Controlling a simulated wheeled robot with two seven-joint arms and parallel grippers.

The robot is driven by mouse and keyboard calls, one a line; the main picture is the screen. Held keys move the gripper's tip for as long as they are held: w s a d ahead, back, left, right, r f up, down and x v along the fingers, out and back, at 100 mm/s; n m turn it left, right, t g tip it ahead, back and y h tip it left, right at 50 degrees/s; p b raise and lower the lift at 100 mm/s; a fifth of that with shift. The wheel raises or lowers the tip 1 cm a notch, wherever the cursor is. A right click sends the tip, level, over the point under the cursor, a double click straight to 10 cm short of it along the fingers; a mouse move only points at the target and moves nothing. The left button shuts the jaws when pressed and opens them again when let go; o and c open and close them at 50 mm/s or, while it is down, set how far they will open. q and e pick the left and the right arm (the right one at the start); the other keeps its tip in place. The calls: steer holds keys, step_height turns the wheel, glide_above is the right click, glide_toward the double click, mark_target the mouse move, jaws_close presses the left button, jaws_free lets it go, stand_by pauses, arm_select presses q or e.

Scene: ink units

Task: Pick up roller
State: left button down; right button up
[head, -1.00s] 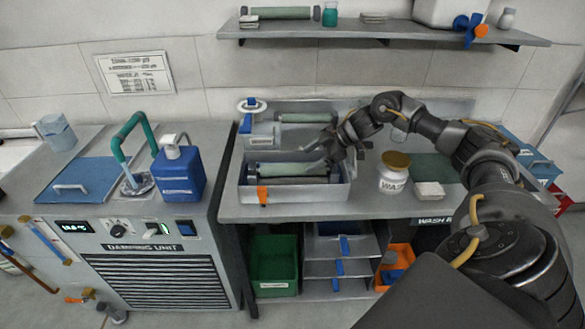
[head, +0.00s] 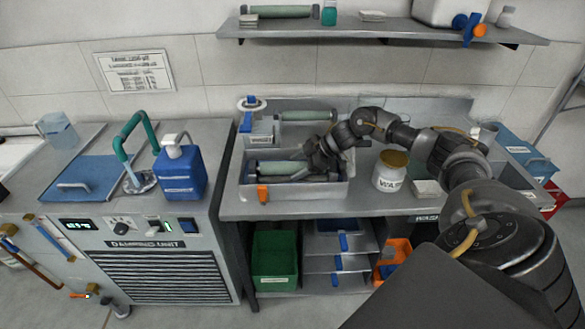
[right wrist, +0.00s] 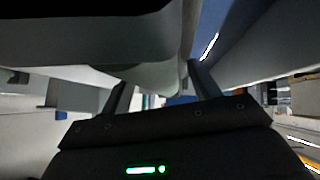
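A pale green roller (head: 278,168) with dark ends lies in the front grey tray (head: 300,196) on the bench. My right gripper (head: 312,165) is low over the right part of this tray and hides the roller's right end. In the right wrist view its two fingers (right wrist: 163,92) stand apart. A pale greenish rounded surface (right wrist: 150,75) shows near and between them; I cannot tell whether they touch it. A second green roller (head: 308,116) lies behind the front tray, and a third (head: 278,12) is on the wall shelf. My left gripper is not in view.
A white jar with a brown lid (head: 391,172) and a small pale block (head: 427,188) stand right of the tray. A blue jug (head: 180,172) stands on the damping unit. The shelf (head: 380,30) hangs above.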

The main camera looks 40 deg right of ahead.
steer(key=shift+w, duration=0.1)
steer(key=c, duration=1.1)
steer(key=shift+r, duration=0.1)
